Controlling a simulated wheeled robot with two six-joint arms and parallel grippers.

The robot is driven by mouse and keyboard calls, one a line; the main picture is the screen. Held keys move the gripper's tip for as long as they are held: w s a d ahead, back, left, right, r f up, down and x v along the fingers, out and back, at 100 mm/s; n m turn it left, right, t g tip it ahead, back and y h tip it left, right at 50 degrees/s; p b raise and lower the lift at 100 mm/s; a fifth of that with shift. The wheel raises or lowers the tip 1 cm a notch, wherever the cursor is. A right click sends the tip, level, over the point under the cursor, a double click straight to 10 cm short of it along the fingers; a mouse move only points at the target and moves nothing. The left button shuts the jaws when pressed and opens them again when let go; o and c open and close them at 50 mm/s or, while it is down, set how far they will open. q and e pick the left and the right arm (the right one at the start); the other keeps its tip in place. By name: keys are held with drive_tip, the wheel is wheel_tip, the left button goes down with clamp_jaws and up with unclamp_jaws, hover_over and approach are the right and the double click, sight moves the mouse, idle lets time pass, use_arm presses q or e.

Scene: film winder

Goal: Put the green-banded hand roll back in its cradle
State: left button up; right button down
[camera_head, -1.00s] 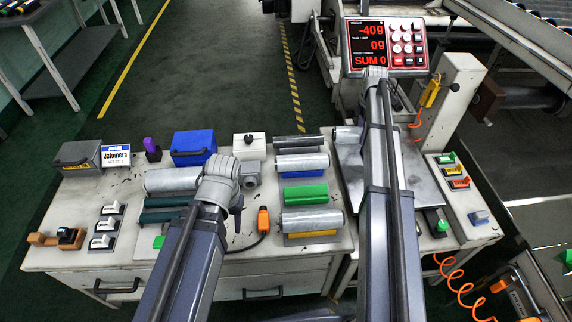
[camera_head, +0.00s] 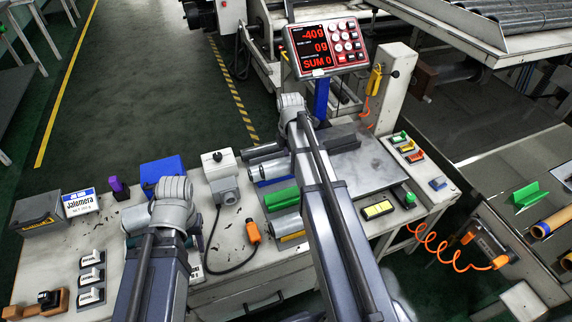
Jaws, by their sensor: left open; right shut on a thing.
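The green cradle (camera_head: 282,198) is empty, in the row of cradles at the middle of the bench. My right gripper (camera_head: 292,104) is over the far side of the bench, beyond the green cradle and left of the display post. It is shut on the hand roll, but its own wrist hides the jaws and the roll, and no green band shows.
Grey rolls lie in the neighbouring blue (camera_head: 270,170) and yellow (camera_head: 288,227) cradles, close on both sides of the green one. The steel scale plate (camera_head: 372,170) is bare where visible. An orange device (camera_head: 252,230) with a cable lies left of the cradles.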

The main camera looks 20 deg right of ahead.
sight(286, 171)
drive_tip(key=s+a, duration=0.3)
use_arm(q)
wheel_tip(286, 171, down, 10)
drive_tip(key=b, duration=1)
drive_tip(key=shift+r, duration=0.1)
use_arm(e)
drive_tip(key=f, duration=1)
drive_tip(key=shift+d, duration=0.2)
drive_tip(key=shift+r, duration=0.1)
unclamp_jaws()
use_arm(q)
drive_tip(key=shift+r, duration=0.1)
use_arm(e)
wheel_tip(286, 171, up, 8)
drive_tip(key=p, duration=0.7)
drive_tip(key=shift+w+p, duration=0.15)
drive_tip(key=shift+p, duration=0.25)
use_arm(q)
wheel_tip(286, 171, up, 8)
